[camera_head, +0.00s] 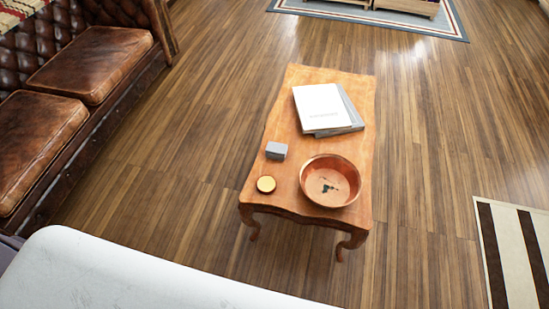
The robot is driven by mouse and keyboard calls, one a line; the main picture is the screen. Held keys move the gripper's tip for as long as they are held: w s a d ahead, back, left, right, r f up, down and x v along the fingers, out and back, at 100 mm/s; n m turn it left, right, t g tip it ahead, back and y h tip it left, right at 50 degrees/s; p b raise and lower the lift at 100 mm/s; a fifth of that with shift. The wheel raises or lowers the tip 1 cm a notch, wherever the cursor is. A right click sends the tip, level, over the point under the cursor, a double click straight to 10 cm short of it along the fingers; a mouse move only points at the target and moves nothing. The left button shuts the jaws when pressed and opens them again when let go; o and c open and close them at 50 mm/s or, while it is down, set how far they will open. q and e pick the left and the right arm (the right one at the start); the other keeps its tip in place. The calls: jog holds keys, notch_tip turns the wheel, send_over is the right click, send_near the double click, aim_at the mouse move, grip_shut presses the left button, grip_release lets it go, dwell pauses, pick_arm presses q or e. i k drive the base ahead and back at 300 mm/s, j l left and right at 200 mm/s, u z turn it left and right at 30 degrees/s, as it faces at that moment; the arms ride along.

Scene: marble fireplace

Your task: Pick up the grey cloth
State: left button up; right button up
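A small grey block-like thing (276,150) lies on the left side of the wooden coffee table (285,113). It may be the grey cloth in a compact fold, but it is too small to tell. It sits just above a small round yellow-topped object (266,184) and to the left of a copper-coloured bowl (330,181), apart from both. Neither of my grippers is in view.
A white book or magazine on a grey one (322,109) lies at the table's far end. A brown leather sofa (90,65) stands at left. A striped rug (513,250) lies at right. A large white rounded surface (110,275) fills the lower left. Wood floor surrounds the table.

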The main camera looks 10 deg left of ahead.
aim_at(273, 150)
jog(key=k+z, duration=0.25)
jog(key=z, duration=0.25)
jog(key=k+l+z, duration=0.15)
jog(key=z, duration=0.3)
jog(key=j+z, duration=0.45)
jog(key=j, duration=0.15)
jog(key=j+z, duration=0.5)
jog(key=j, duration=0.15)
jog(key=k+j+z, duration=0.2)
jog(key=j+z, duration=0.25)
jog(key=j, duration=0.1)
